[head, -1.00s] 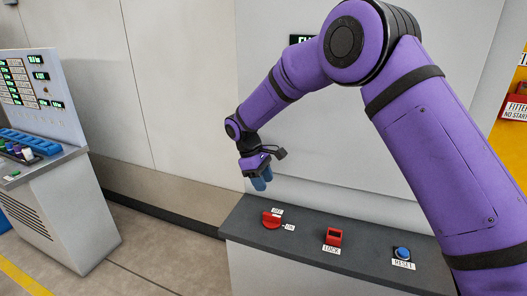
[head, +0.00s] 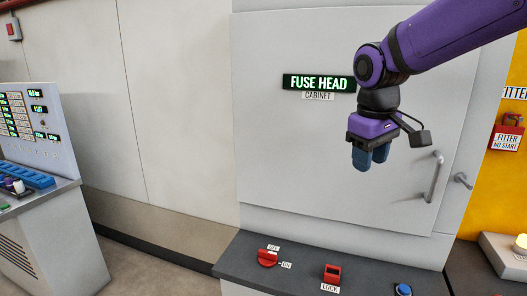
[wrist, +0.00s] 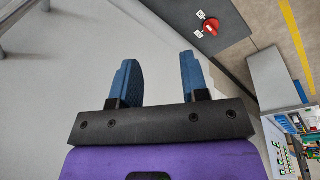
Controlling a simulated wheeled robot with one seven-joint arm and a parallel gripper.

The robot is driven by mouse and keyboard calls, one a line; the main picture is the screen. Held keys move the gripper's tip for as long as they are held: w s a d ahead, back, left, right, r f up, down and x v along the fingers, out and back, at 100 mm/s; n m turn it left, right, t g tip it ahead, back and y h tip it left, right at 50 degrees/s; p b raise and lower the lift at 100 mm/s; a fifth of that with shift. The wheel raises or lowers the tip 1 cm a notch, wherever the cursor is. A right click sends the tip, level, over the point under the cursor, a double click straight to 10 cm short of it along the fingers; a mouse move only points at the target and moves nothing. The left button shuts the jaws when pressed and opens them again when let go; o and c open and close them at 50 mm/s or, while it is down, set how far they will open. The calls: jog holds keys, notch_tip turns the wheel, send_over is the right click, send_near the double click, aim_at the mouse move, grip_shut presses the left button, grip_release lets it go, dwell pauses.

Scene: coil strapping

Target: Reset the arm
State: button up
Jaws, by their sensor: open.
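My gripper (head: 370,158) hangs in front of the grey cabinet door, pointing down, below and right of the green FUSE HEAD sign (head: 319,82). In the wrist view its two blue fingers (wrist: 158,80) are apart with nothing between them. My purple arm reaches in from the upper right of the head view. The gripper is well above the dark console top (head: 310,272) and touches nothing that I can see.
The console carries a red OFF/ON switch (head: 267,258), a red LOCK block (head: 332,274) and a blue button (head: 403,290). The cabinet handle (head: 435,176) is right of the gripper. A red FITTER padlock (head: 508,132) hangs far right. A control desk (head: 45,215) stands left.

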jog(key=s+d+m+t, duration=0.1)
jog(key=s+d+m, duration=0.2)
jog(key=s, duration=0.7)
jog(key=s+d+m+t+y, duration=0.1)
jog(key=s+d+m+t, duration=0.1)
jog(key=s+d, duration=0.4)
jog(key=s, duration=0.4)
jog(key=shift+s+m+t, duration=0.15)
jog(key=shift+m+t, duration=0.15)
jog(key=shift+m, duration=0.1)
dwell(0.6)
